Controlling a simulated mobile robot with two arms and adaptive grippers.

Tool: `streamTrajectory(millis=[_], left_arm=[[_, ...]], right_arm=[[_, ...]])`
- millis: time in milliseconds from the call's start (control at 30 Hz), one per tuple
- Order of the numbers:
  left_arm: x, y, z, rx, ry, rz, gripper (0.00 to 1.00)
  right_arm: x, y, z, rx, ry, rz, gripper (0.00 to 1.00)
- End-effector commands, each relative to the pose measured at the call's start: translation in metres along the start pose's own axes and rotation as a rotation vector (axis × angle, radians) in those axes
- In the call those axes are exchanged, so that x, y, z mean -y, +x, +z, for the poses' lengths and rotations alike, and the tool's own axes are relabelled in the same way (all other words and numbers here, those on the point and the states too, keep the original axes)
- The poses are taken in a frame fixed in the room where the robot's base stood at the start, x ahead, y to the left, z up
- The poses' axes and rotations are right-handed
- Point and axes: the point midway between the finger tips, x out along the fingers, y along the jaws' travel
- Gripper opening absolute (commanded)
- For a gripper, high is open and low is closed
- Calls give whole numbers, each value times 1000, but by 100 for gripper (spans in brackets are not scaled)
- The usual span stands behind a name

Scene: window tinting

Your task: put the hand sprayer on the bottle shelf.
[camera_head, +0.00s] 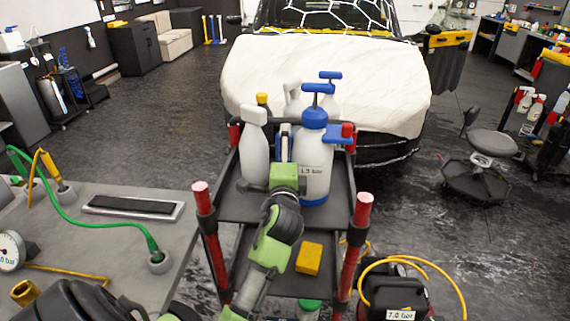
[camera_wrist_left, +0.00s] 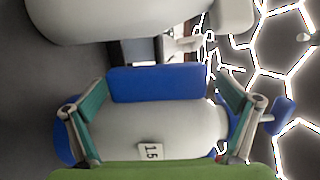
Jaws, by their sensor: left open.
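The hand sprayer (camera_head: 317,158) is a white bottle with a blue pump top, blue base and a small label. It stands upright on the top tray of a black cart (camera_head: 240,208). My left gripper (camera_head: 287,150) is beside its left side in the head view, partly in front of it. In the left wrist view the sprayer's white body (camera_wrist_left: 185,128) lies across the space between the spread fingers of the left gripper (camera_wrist_left: 163,105). Contact cannot be told. My right gripper is out of view. A rack with bottles (camera_head: 531,106) stands at the far right.
A white bottle (camera_head: 254,150) stands close left of my left gripper, and another sprayer (camera_head: 330,92) is behind. Red posts (camera_head: 363,215) mark the cart's corners. A yellow block (camera_head: 309,258) lies on the lower tray. A stool (camera_head: 485,155) stands on open floor at right.

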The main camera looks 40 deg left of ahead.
Motion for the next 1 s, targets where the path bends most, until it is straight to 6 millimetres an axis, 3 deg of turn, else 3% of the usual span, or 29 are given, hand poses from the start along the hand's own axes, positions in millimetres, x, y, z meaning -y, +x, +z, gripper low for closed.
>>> streamTrajectory(millis=[500,700,1000], left_arm=[[-4,-99,0,-1,-2,3,99],[-2,-114,0,0,-1,2,99],[-1,-115,0,0,-1,2,99]], right_arm=[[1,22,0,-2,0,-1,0],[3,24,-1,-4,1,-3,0],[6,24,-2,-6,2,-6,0]])
